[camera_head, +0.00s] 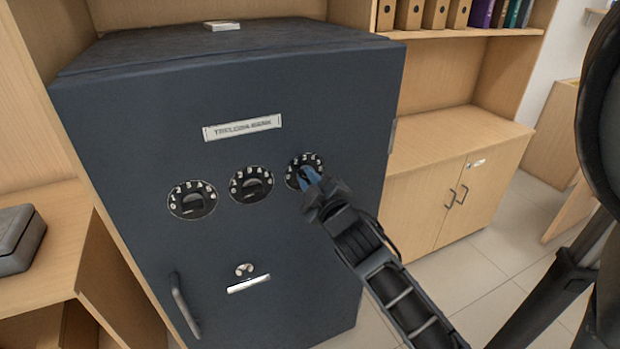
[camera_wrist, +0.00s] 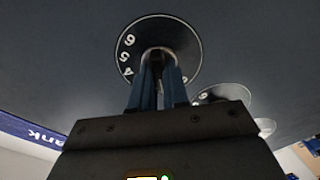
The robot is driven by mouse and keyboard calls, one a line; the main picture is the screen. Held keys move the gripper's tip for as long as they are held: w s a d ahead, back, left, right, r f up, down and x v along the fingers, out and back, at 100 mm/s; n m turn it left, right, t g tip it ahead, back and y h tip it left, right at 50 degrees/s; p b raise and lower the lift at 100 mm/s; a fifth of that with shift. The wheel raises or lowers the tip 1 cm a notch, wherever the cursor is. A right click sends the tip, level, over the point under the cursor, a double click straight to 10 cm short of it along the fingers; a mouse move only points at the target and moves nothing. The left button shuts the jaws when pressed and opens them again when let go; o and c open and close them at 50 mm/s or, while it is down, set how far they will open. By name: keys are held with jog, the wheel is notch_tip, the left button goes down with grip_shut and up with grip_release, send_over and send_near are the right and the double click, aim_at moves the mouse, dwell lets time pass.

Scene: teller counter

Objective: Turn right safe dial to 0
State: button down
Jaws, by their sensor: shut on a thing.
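A dark blue-grey safe (camera_head: 240,240) fills the middle of the head view. It has three round black dials with white numbers in a row on its door. The right dial (camera_head: 292,166) is partly covered by my gripper (camera_head: 311,176). In the wrist view my gripper (camera_wrist: 158,88) has its blue fingers shut on the knob of this dial (camera_wrist: 186,42). The digits 6, 5 and 4 show on the left part of its face there; the other digits are hidden or unclear. I cannot tell which number the dial is set to.
The middle dial (camera_head: 251,184) and left dial (camera_head: 192,200) sit beside it. Below are a keyhole cover (camera_head: 244,269) and a door handle (camera_head: 185,305). A wooden cabinet (camera_head: 455,190) stands right of the safe; a grey box (camera_head: 18,240) is at left.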

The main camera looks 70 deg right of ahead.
jog(key=n, duration=0.4)
jog(key=shift+f+n+p, duration=0.15)
jog(key=shift+n+p, duration=0.15)
jog(key=shift+n, duration=1.5)
jog(key=shift+f+p, duration=0.1)
jog(key=shift+p, duration=0.2)
jog(key=c, duration=1.1)
grip_release()
jog(key=b+v, duration=0.3)
jog(key=v, duration=0.4)
jog(key=shift+s+a, duration=0.2)
jog(key=shift+a, duration=0.15)
